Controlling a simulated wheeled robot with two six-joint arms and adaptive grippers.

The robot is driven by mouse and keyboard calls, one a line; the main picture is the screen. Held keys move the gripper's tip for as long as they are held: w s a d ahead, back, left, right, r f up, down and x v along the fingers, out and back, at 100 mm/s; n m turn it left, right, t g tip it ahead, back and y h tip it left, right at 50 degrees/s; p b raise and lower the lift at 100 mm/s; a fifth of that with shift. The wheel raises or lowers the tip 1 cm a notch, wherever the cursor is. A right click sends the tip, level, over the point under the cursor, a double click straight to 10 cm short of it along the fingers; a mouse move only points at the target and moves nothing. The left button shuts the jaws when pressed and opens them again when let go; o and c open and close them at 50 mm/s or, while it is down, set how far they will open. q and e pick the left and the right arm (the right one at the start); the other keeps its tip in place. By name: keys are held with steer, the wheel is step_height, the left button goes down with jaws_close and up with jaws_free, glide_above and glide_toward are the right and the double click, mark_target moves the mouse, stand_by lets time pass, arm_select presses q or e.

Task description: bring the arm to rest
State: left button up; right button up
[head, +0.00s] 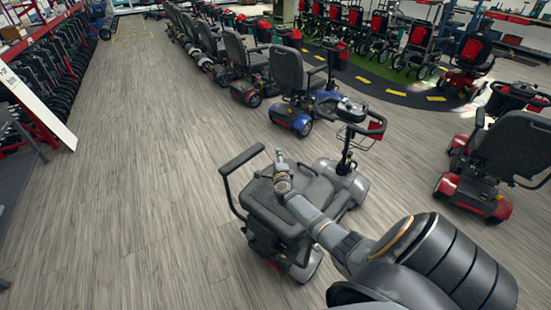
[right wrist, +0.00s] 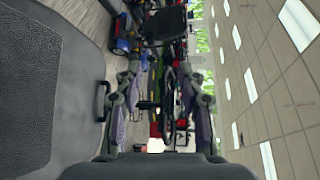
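My right arm comes in from the lower right of the head view and reaches over a dark grey mobility scooter (head: 335,190). My right gripper (head: 280,157) is at the arm's far end, above the scooter near its armrest loop. In the right wrist view its two fingers stand apart with a gap between them, and the gripper (right wrist: 165,75) holds nothing that I can see. A dark textured seat surface (right wrist: 50,90) fills the left of that view, close beside the gripper. My left gripper is not in view.
A row of scooters (head: 240,52) runs back from a blue scooter (head: 300,110). A red scooter (head: 480,185) stands at the right. A rack of folded wheelchairs (head: 50,75) lines the left. The wooden floor (head: 130,180) between is clear.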

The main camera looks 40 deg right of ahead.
stand_by(0.4)
steer(key=s+a+f+n+g+y, duration=0.1)
steer(key=s+a+f+n+y, duration=0.1)
steer(key=s+a+f+n, duration=0.6)
steer(key=s+a+f+n+g+y+b, duration=0.1)
steer(key=s+a+f+n+g+y, duration=0.15)
steer(key=s+f, duration=0.65)
steer(key=s+a+f+n+g+y, duration=0.1)
steer(key=s+a+f+n+y, duration=0.35)
steer(key=f, duration=0.85)
steer(key=s+a+f+n+g, duration=0.2)
steer(key=s+a+f+n, duration=0.1)
steer(key=s, duration=0.7)
steer(key=s+a+f+n+g, duration=0.3)
steer(key=s+f+n, duration=0.2)
steer(key=s, duration=0.5)
steer(key=s+a+f+n+g, duration=0.2)
steer(key=s+a+f+n, duration=0.1)
steer(key=s, duration=0.7)
steer(key=shift+s+f+n+b, duration=0.35)
steer(key=shift+f+n, duration=0.35)
steer(key=shift+f, duration=0.25)
steer(key=shift+g, duration=0.25)
